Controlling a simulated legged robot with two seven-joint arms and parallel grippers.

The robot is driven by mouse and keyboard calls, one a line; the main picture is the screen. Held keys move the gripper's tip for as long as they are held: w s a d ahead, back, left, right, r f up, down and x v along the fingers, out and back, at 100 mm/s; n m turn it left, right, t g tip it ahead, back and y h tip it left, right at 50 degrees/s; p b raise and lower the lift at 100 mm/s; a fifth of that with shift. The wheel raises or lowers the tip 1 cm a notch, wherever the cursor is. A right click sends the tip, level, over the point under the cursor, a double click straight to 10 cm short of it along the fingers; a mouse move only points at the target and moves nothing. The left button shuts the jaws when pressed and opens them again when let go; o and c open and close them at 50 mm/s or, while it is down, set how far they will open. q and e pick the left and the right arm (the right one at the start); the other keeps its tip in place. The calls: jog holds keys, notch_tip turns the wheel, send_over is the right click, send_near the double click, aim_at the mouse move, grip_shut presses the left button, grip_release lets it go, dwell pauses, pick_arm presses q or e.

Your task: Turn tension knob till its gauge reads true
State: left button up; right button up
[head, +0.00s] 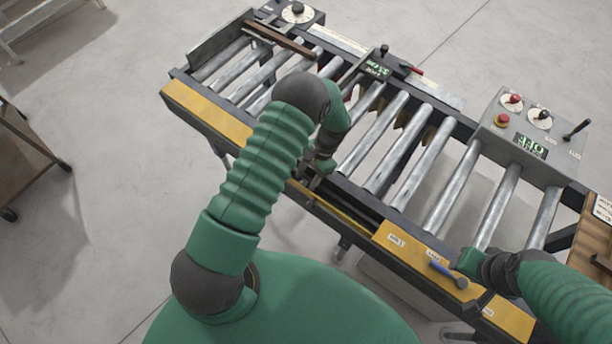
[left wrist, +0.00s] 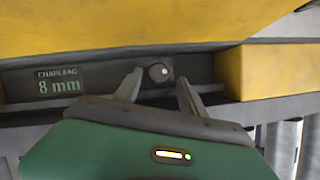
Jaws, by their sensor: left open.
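The small dark round knob (left wrist: 158,72) with a pale mark sits in a recess under a yellow cover in the left wrist view. Left of it, a small gauge display (left wrist: 58,82) reads "8 mm" under a label that seems to say "CHAIN SAG". My left gripper (left wrist: 160,88) is open, with one finger on each side of the knob; contact is not visible. In the head view my left gripper (head: 314,180) is at the conveyor's near side, partly hidden by its arm. My right gripper (head: 468,262) is at the near rail on the right; its fingers cannot be made out.
The roller conveyor (head: 408,150) crosses the view. A grey control panel (head: 530,125) with knobs, a lever and a display stands at the right.

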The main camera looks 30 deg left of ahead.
pick_arm(q)
jog(key=shift+s+f, duration=0.2)
jog(key=shift+s, duration=0.1)
jog(key=shift+s+d, duration=0.2)
jog(key=shift+s, duration=0.15)
jog(key=shift+w+a+f, duration=0.1)
jog(key=shift+w+f, duration=0.05)
jog(key=shift+w, duration=0.1)
jog(key=c, duration=0.6)
grip_shut()
pick_arm(e)
jog(key=shift+s+d+r, duration=0.2)
jog(key=shift+s+d, duration=0.05)
jog(key=shift+s, duration=0.1)
pick_arm(q)
jog(key=shift+a, duration=0.1)
pick_arm(e)
jog(key=shift+f, duration=0.15)
